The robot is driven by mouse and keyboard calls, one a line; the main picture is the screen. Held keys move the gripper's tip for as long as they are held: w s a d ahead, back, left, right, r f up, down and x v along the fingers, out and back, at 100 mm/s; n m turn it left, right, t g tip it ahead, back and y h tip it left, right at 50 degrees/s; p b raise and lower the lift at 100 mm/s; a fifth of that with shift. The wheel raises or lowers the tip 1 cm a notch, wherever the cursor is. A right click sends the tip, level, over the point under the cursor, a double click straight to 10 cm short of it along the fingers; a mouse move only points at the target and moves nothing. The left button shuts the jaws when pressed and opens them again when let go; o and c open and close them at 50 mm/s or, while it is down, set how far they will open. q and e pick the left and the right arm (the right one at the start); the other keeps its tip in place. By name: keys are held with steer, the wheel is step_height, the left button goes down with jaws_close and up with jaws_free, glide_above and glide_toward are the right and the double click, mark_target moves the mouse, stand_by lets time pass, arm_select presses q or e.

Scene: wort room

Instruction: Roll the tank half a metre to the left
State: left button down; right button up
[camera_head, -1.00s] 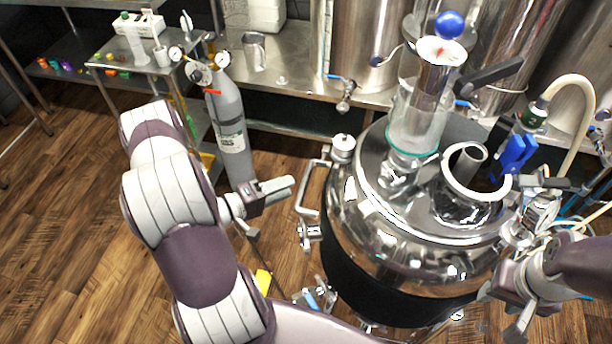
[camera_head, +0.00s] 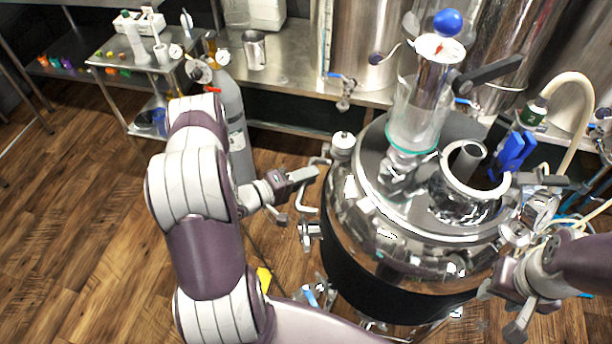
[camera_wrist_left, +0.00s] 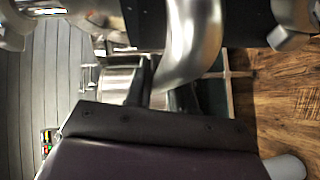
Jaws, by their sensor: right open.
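The tank (camera_head: 400,262) is a round, shiny steel vessel with a dark band, standing on the wooden floor at the right of the head view. A bent metal handle (camera_head: 309,198) sticks out from its left side. My left gripper (camera_head: 296,196) is open beside this handle. In the left wrist view, a curved shiny metal part (camera_wrist_left: 198,45) lies between the widely spread fingers, not clamped. My right gripper (camera_head: 504,308) is open at the tank's lower right side. Whether it touches the tank is unclear.
A grey gas cylinder (camera_head: 235,125) with gauges stands behind my left arm. A steel bench (camera_head: 290,75) and large steel vessels (camera_head: 362,40) line the back. A hose (camera_head: 575,105) arches at the right. The wooden floor (camera_head: 85,210) to the left is clear.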

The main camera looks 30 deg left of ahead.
arm_select(q)
steer(key=shift+s+a, duration=0.2)
steer(key=shift+a, duration=0.6)
steer(key=shift+s+a, duration=0.2)
steer(key=shift+a, duration=0.55)
steer(key=c, duration=1.1)
jaws_free()
steer(key=v, duration=1.2)
steer(key=shift+s+d, duration=0.15)
